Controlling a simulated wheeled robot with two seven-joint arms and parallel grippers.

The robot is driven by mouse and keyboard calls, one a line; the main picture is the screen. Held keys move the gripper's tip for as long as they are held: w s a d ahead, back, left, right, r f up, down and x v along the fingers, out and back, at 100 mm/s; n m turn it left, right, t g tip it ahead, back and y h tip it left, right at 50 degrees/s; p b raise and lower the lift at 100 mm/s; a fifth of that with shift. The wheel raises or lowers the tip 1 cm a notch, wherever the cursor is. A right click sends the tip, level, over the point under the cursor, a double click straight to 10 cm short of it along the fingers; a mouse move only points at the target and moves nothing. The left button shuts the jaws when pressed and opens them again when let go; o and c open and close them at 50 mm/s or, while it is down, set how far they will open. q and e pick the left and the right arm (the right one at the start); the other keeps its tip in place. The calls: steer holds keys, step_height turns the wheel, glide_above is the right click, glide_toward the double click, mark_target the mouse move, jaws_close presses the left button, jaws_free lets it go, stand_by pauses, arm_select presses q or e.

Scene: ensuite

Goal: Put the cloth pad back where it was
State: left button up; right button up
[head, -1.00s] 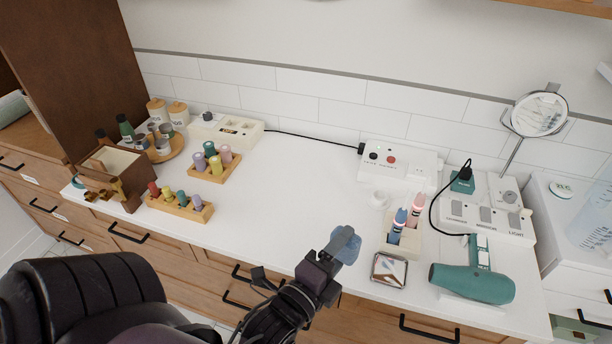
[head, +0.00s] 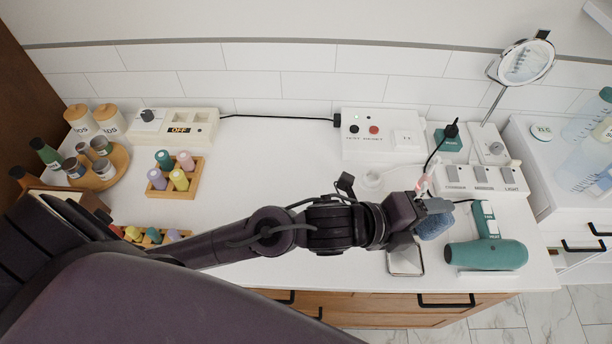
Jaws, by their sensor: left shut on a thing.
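My left gripper (head: 418,212) reaches across the counter from the left and is shut on the blue cloth pad (head: 434,226). The pad is held near the toothbrush holder spot and above the small square mirror-like dish (head: 406,262). Part of the pad is hidden by the gripper fingers. A pink toothbrush-like item (head: 424,181) shows just behind the gripper; its holder is mostly hidden by the arm. My right gripper is not in view.
A teal hair dryer (head: 486,254) lies right of the pad. A white switch box (head: 480,180) and a box with a red button (head: 382,136) stand behind.

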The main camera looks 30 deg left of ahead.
arm_select(q)
steer(key=s+d+m+g+p, duration=0.1)
steer(key=d+m+g, duration=0.2)
steer(key=d+g, duration=0.15)
arm_select(e)
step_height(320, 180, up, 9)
steer(key=p, duration=0.7)
arm_select(q)
steer(key=m+g+y+b, duration=0.4)
steer(key=m+g+y, duration=0.1)
steer(key=y, duration=0.5)
glide_above(306, 181)
step_height(306, 181, down, 14)
steer(key=shift+w+f+b, duration=0.1)
steer(key=shift+f+b, duration=0.45)
steer(key=shift+f, duration=0.25)
steer(key=shift+f+b, duration=0.3)
steer(key=shift+f, duration=1.3)
steer(key=o, duration=1)
steer(key=shift+c, duration=0.2)
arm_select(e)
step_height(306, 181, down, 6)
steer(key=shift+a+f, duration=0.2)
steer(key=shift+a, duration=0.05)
